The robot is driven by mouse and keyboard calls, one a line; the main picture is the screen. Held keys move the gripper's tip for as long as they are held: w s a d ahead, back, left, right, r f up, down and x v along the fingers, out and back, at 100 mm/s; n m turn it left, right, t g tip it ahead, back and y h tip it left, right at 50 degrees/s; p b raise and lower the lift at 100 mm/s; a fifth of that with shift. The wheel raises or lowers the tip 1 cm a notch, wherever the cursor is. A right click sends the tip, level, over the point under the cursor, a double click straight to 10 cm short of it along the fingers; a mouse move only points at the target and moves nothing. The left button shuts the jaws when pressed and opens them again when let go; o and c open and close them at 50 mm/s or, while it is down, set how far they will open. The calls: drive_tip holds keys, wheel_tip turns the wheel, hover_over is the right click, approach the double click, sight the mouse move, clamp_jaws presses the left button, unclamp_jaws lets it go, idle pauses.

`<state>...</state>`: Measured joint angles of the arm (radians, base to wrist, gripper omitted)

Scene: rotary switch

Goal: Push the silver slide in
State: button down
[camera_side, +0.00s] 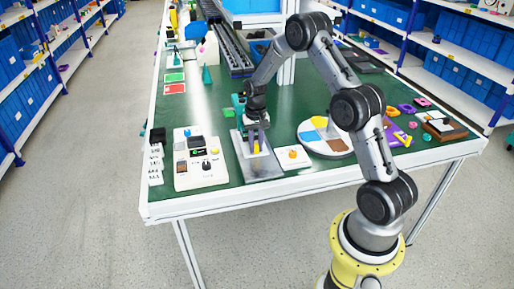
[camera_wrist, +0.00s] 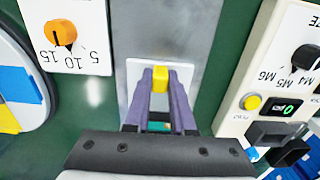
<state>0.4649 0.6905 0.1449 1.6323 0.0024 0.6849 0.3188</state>
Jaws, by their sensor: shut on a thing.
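A flat silver-grey metal strip (camera_wrist: 165,25) lies on the green table; it also shows in the side view (camera_side: 262,171) at the front middle of the table. A small white square plate (camera_wrist: 134,72) sits on the strip, with an upright yellow block (camera_wrist: 160,79) at its middle. My gripper (camera_side: 256,143) points down over the strip. Its two purple fingers are shut on the yellow block, one on each side, in the wrist view. The block's lower part is hidden by the fingers. I cannot tell which part is the silver slide.
A white panel with an orange dial (camera_side: 293,157) is right of the strip. A white device with knobs and a small display (camera_side: 200,160) is on its left. A round white tray (camera_side: 310,145) with coloured pieces stands farther right. The table's front edge is close.

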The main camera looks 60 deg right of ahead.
drive_tip(key=shift+w+d+r, duration=0.15)
drive_tip(key=shift+w+d, duration=0.1)
drive_tip(key=shift+d, duration=0.05)
drive_tip(key=c, duration=1.2)
unclamp_jaws()
drive_tip(key=o, duration=0.4)
drive_tip(key=shift+s+a, duration=0.1)
drive_tip(key=shift+o, duration=0.2)
wheel_tip(320, 180, up, 14)
